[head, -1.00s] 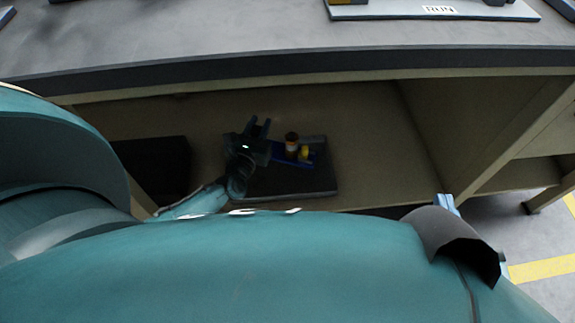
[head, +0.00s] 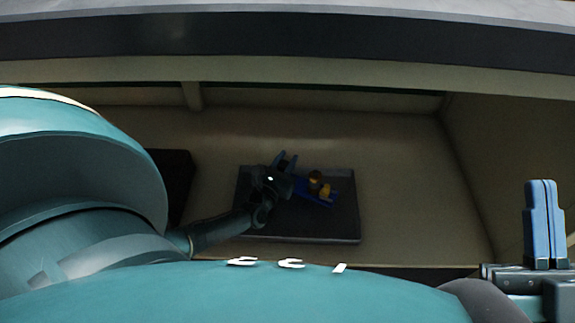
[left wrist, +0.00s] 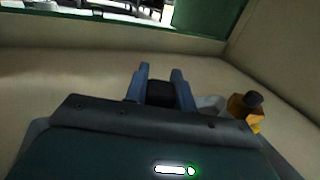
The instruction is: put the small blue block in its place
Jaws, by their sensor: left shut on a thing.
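My left gripper (head: 284,161) reaches low into the space under the bench, over the left part of a dark plate (head: 310,228). Its blue fingers also show in the left wrist view (left wrist: 161,80), with a dark piece (left wrist: 160,94) between them. The light is too dim to tell whether this piece is the small blue block. A blue part (head: 305,193) lies on the plate just right of the gripper, with an orange-brown and a yellow piece (head: 325,190) on it. My right gripper (head: 544,215) is upright at the right edge, fingers together and empty.
The bench top's dark front edge (head: 290,40) runs above the gripper. A black box (head: 172,180) stands left of the plate. A side wall (head: 500,160) closes the space on the right. The floor right of the plate (head: 410,190) is clear.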

